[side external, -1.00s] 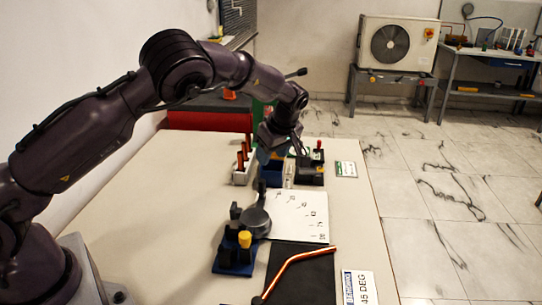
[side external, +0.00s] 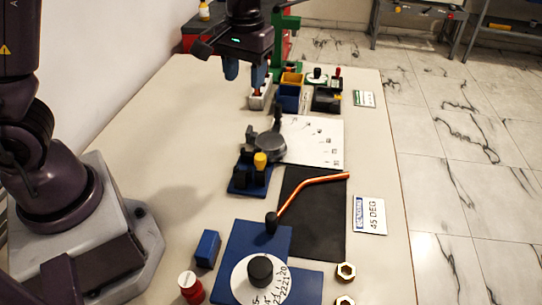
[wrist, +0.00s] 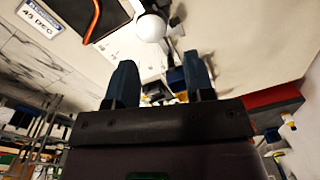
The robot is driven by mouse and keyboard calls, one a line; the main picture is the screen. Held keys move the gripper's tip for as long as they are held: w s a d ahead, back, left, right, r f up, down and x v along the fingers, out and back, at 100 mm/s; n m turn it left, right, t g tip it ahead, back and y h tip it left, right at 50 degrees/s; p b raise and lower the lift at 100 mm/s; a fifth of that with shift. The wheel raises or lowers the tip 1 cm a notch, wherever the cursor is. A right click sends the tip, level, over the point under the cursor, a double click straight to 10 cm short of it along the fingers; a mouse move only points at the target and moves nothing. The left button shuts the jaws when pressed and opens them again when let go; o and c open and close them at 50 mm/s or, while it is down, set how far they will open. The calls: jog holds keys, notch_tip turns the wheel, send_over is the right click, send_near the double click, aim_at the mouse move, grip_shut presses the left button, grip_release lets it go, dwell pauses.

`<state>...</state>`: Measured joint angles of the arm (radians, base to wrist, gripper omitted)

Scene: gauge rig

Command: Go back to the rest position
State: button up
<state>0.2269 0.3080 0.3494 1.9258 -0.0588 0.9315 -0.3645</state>
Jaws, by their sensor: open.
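My gripper (side external: 243,76) is in the air over the far left part of the bench (side external: 150,150), pointing down. Its two blue fingers are apart with nothing between them. In the side view it overlaps the white holder (side external: 259,100) behind it; I cannot tell the exact gap. In the wrist view the spread fingers of my gripper (wrist: 160,78) show the same empty space. The bent orange rod (side external: 312,190) lies on the black mat (side external: 318,228), well away from my gripper. The blue bending fixture (side external: 250,182) with a yellow knob and grey disc stands between them.
A blue bin (side external: 288,98) and a black tray (side external: 327,98) stand at the back. A white angle sheet (side external: 318,142) lies beside the fixture. A blue dial base (side external: 225,275), a red jar (side external: 190,287) and brass nuts (side external: 345,271) are in front. The left bench area is clear.

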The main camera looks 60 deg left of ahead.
jog(key=s+d+r+m+t, duration=0.2)
jog(key=s+r, duration=0.3)
jog(key=s, duration=0.3)
jog(key=s+d+r+m+t, duration=0.1)
jog(key=s+r+m+t, duration=0.2)
jog(key=s+r, duration=0.3)
jog(key=s, duration=0.3)
jog(key=shift+d+m+t+h, duration=0.3)
jog(key=shift+d+m+t, duration=0.05)
jog(key=shift+m+t, duration=0.05)
dwell(0.6)
